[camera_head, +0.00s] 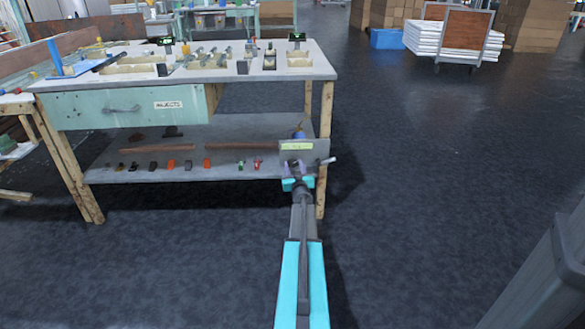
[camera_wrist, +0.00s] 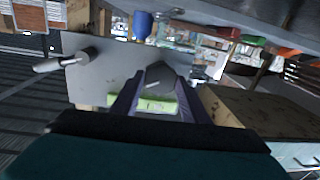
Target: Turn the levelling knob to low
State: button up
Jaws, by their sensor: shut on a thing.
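A grey panel (camera_head: 319,150) with a green label (camera_head: 297,146) stands at the right front corner of the workbench's lower shelf. In the wrist view the panel (camera_wrist: 108,62) appears upside down, with the label (camera_wrist: 157,105) partly behind my fingers. A dark grey knob (camera_wrist: 160,74) with a pale pointer mark sits on the panel between my two purple fingers. My gripper (camera_head: 298,168) is against the panel front and shut on the knob. The label's words and the knob's setting are too small to read.
A lever with a pale handle (camera_head: 327,161) sticks out at the panel's right; it also shows in the wrist view (camera_wrist: 62,62). A blue bottle-like thing (camera_head: 298,133) is behind the panel. Small parts line the lower shelf (camera_head: 130,176).

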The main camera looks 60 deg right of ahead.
jog(key=shift+w+d+r+n, duration=0.15)
jog(key=shift+w+d+n, duration=0.15)
jog(key=shift+d, duration=0.1)
jog(key=n+b, duration=0.1)
jog(key=n, duration=0.4)
jog(key=shift+s, duration=0.15)
jog(key=n+g+b, duration=0.1)
jog(key=n+b, duration=0.1)
jog(key=n, duration=0.1)
jog(key=shift+n+b, duration=1.05)
jog(key=shift+n, duration=0.25)
jog(key=shift+s+d+r, duration=0.1)
jog(key=o, duration=1.1)
jog(key=shift+a, duration=0.2)
